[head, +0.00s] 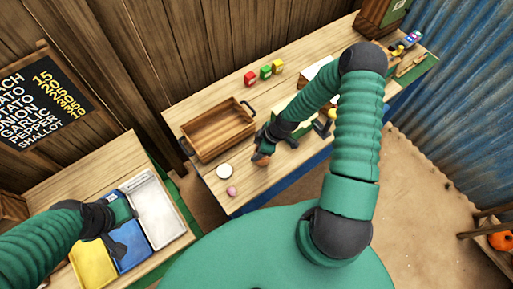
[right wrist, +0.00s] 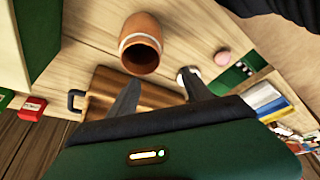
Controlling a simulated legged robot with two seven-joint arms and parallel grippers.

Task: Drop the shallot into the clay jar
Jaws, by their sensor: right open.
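The shallot (head: 231,191) is a small pink bulb lying on the wooden counter near its front left corner; it also shows in the right wrist view (right wrist: 222,58). The clay jar (right wrist: 141,45) is orange-brown with an open dark mouth and stands beyond my right fingertips. In the head view only a bit of the jar (head: 262,158) shows by the gripper. My right gripper (right wrist: 161,90) is open, with nothing between its fingers. My left gripper (head: 122,222) is over the bins at the lower left; its fingers are unclear.
A wooden tray (head: 218,131) with dark handles and a white disc (head: 224,171) are on the counter near the jar. White, blue and yellow bins (head: 155,208) sit on the left table, across a gap.

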